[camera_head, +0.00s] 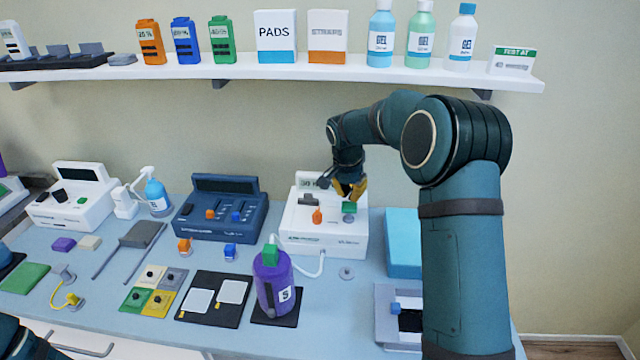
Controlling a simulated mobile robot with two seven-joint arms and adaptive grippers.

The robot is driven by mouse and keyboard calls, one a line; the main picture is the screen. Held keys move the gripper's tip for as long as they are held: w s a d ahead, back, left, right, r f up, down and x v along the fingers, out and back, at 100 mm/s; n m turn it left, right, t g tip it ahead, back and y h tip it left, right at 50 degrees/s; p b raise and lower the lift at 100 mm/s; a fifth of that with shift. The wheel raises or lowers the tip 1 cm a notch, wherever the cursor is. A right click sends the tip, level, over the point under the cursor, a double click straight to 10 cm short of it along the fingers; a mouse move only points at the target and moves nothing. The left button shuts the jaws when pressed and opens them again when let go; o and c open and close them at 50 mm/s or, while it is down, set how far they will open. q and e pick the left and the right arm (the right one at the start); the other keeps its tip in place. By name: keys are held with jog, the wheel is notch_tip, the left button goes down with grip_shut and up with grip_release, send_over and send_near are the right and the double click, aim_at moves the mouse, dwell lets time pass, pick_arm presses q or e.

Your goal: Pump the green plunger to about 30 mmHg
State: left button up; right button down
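The green plunger (349,207) stands on the right part of the top of a white device (325,243). My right gripper (350,190), with yellow fingertips, is directly above the plunger in the picture, very near or touching it; I cannot tell which. Whether its fingers are apart or together is not clear. An orange knob (317,215) is left of the plunger. My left gripper is out of view; only part of my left arm shows at the lower left corner.
A white tube (316,270) joins the device to a purple bottle (272,282) in front. A dark blue device (220,210) stands to the left, a light blue box (403,240) to the right. A stocked shelf (370,75) runs above the table.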

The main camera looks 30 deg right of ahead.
dwell(0.6)
jog(key=shift+r+p, duration=1.8)
jog(key=shift+r, duration=0.75)
jog(key=shift+f, duration=0.1)
